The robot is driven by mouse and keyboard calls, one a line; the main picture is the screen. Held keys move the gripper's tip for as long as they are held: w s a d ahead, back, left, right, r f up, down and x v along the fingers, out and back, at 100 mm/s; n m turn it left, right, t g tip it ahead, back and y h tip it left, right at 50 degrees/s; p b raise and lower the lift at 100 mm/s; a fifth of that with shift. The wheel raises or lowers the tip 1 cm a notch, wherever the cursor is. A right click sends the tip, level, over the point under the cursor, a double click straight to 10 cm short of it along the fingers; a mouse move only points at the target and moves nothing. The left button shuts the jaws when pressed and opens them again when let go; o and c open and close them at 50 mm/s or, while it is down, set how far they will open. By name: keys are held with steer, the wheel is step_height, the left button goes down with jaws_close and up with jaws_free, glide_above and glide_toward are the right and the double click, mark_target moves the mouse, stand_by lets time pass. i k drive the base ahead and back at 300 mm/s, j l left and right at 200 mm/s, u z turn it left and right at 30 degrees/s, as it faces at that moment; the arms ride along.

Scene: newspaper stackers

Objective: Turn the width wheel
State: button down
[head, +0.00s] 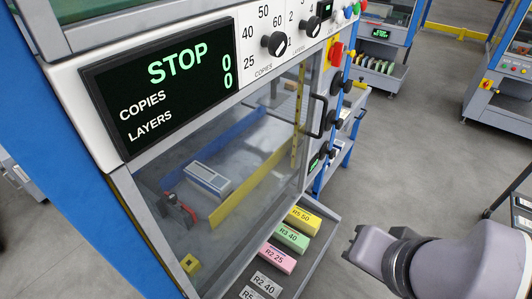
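Several black round handwheels stick out from the right side post of the stacker, an upper one (347,85), a middle one (337,122) and a lower one (332,152). No readable label shows which of them is the width wheel. A small green display (316,160) sits beside the lower one. My gripper (350,244) is at the lower right, in front of the machine and pointing left. It is well apart from the wheels and holds nothing that I can see. Its fingers are seen at an angle, so their opening is unclear.
The main display (170,80) reads STOP, copies 0, layers 0. The copies knob (275,43) is to its right. A black door handle (317,115) stands out from the clear door. A tray below holds coloured blocks (291,237). Grey floor (420,150) is open to the right.

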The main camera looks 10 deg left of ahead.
mark_target(324, 151)
steer(key=i+l+u, duration=0.15)
steer(key=l, duration=0.2)
steer(key=i+l+u, duration=0.1)
steer(key=l, duration=0.3)
steer(key=i+l+u, duration=0.15)
steer(key=l, duration=0.3)
steer(key=i+l+u, duration=0.1)
steer(key=l, duration=0.3)
steer(key=i+l+u, duration=0.15)
steer(key=l, duration=0.3)
steer(key=i, duration=0.05)
